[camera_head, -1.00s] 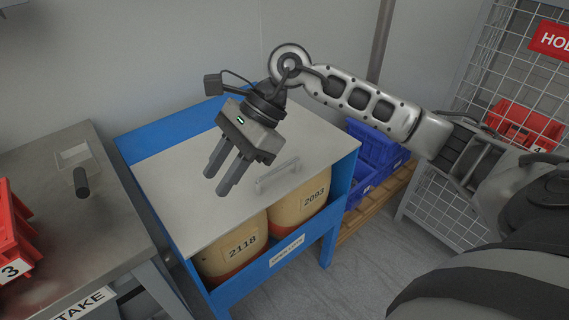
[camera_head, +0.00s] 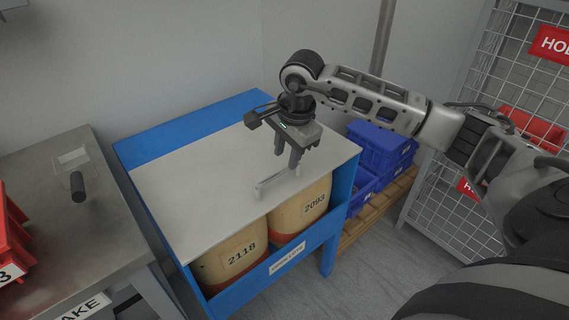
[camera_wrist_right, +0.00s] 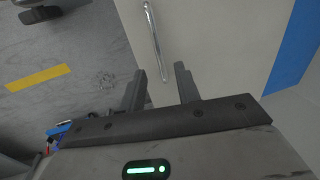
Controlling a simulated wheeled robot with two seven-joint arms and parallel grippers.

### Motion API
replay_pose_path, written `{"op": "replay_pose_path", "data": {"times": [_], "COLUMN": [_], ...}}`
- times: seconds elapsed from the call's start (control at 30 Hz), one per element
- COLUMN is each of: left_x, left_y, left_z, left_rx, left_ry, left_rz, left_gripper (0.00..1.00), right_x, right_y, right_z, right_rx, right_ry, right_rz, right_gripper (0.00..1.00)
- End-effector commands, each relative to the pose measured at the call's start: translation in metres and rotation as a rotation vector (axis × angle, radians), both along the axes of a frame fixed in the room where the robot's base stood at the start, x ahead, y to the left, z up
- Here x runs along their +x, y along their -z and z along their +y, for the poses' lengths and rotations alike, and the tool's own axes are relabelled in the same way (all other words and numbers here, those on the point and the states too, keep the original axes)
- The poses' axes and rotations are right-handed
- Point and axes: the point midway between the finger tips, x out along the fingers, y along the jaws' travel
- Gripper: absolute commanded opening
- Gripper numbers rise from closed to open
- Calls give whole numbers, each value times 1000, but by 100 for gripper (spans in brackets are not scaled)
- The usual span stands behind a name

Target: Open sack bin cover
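The sack bin is a blue-framed box (camera_head: 228,291) with a flat light-grey cover (camera_head: 200,180) lying shut over most of its top. A bar handle (camera_head: 270,184) stands near the cover's front right edge and also shows in the right wrist view (camera_wrist_right: 154,38). My right gripper (camera_head: 287,170) points down just above and behind the handle. In the right wrist view its two fingers (camera_wrist_right: 158,90) are apart, with the handle's end appearing between or just beyond them; contact cannot be told. Two tan sacks, 2118 (camera_head: 238,252) and 2093 (camera_head: 312,207), show under the cover's front. My left gripper is out of view.
A grey metal table (camera_head: 95,220) with a black knob (camera_head: 77,186) and a red bin (camera_head: 12,245) stands at left. Blue crates (camera_head: 378,150) sit on a wooden pallet at right, beside a wire mesh cage (camera_head: 450,205). Walls close off the back.

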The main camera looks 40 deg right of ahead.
Motion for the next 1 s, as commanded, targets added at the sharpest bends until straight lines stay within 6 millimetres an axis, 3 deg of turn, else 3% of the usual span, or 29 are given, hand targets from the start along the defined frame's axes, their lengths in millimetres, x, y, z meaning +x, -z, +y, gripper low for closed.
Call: {"op": "replay_pose_path", "data": {"times": [0.1,0.23,0.63,0.73,0.77,1.0], "left_x": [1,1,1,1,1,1], "left_y": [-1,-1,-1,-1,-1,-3], "left_z": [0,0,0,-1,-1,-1], "left_rx": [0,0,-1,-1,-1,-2], "left_ry": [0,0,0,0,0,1], "left_rz": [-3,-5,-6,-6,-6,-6], "left_gripper": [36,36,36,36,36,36], "right_x": [3,6,8,8,8,7], "right_y": [21,33,40,40,39,37], "right_z": [1,1,1,1,1,-1], "right_rx": [1,1,0,0,0,0], "right_ry": [1,1,0,0,0,4], "right_rz": [2,1,-1,-1,-1,4], "right_gripper": [33,33,33,5,0,0]}}
